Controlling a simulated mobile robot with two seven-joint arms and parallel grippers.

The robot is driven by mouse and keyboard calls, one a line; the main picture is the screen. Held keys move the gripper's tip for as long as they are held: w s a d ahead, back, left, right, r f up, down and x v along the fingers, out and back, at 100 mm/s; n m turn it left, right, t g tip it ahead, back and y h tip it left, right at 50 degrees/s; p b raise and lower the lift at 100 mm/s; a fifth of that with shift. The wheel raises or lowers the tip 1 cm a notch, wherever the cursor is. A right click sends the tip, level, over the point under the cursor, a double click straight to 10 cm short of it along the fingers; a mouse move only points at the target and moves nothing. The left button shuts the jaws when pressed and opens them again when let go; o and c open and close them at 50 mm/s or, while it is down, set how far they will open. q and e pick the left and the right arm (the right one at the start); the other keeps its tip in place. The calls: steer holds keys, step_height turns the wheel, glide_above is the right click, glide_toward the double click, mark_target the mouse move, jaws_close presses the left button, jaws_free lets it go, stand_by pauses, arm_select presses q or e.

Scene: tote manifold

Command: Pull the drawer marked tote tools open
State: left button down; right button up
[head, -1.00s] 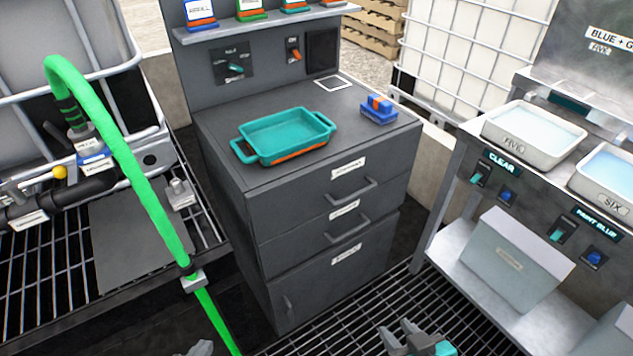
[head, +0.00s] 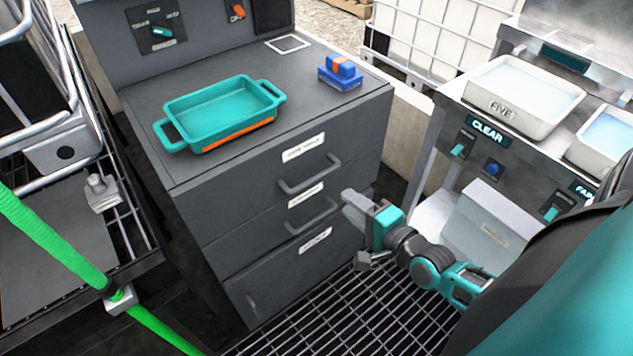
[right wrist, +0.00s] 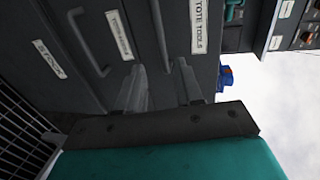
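The tote tools drawer is the top drawer of the grey cabinet, shut, with a white label (head: 303,148) and a grey bar handle (head: 310,178). In the right wrist view the label reads TOTE TOOLS (right wrist: 200,25), and the handle (right wrist: 160,28) appears sideways, lined up with the gap between my fingers. My right gripper (head: 358,230) is near the cabinet's right front edge, to the right of and below that handle. In the right wrist view the gripper (right wrist: 162,85) is open and empty, apart from the handle. My left gripper is not in view.
A second drawer handle (head: 312,213) lies just below. A teal tray (head: 270,92) and a blue-orange block (head: 340,78) rest on the cabinet top. A steel stand with white basins (head: 525,105) is at the right. A green hose (head: 50,240) crosses the left.

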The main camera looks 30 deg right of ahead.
mark_target(318, 180)
steer(key=b+x, duration=0.1)
steer(key=x, duration=1.1)
steer(key=shift+w+a+b, duration=0.1)
steer(key=shift+w+b, duration=0.2)
steer(key=shift+b, duration=0.1)
jaws_close()
